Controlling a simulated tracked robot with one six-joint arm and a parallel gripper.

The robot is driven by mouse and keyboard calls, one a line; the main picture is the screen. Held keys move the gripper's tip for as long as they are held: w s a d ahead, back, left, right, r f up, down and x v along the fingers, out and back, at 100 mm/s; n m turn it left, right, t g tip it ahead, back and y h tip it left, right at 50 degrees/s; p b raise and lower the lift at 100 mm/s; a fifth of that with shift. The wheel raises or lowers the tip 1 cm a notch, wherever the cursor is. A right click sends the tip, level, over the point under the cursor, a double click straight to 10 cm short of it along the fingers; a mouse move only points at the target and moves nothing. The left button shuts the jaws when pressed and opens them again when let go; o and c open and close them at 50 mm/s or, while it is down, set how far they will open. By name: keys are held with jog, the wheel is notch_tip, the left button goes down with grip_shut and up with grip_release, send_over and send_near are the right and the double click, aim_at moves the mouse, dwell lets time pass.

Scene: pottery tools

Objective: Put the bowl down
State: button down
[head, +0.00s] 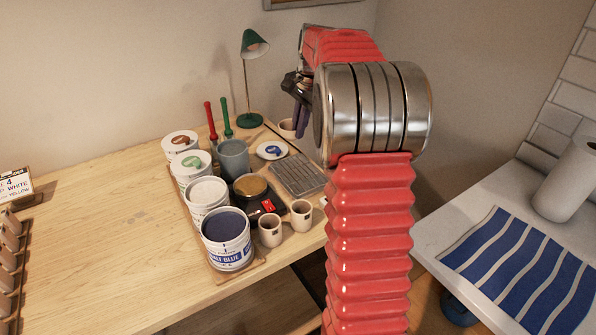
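My gripper (301,115) shows partly beside my red arm, at the far right end of the wooden table. Dark finger parts point down, and the arm's metal joint hides the rest. I cannot tell whether it is open or shut, or whether it holds anything. A small pale cup or bowl (286,129) shows just left of and below the fingers; I cannot tell whether they touch it. A dark round bowl-like vessel with a brownish top (250,186) sits on a small black device with a red display (267,207). I cannot tell which one is the task's bowl.
Several glaze tubs (227,250) stand in a row on a wooden board. Two small cups (270,231), a grey beaker (233,160), a grooved grey tray (298,174) and a green lamp (250,119) crowd around. The table's left middle (110,220) is clear.

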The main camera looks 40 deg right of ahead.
jog(key=shift+s+x, duration=0.25)
jog(key=shift+x, duration=0.75)
jog(key=shift+s+x, duration=0.2)
jog(key=shift+x, duration=0.85)
jog(key=shift+s+x, duration=0.25)
jog(key=shift+x, duration=0.75)
jog(key=shift+d+f, duration=0.1)
jog(key=shift+f, duration=0.1)
jog(key=shift+s+x, duration=0.2)
jog(key=shift+x, duration=0.7)
jog(key=shift+s+x, duration=0.2)
jog(key=shift+x, duration=0.7)
jog(key=shift+f, duration=0.2)
jog(key=c, duration=2)
grip_release()
jog(key=shift+r, duration=0.15)
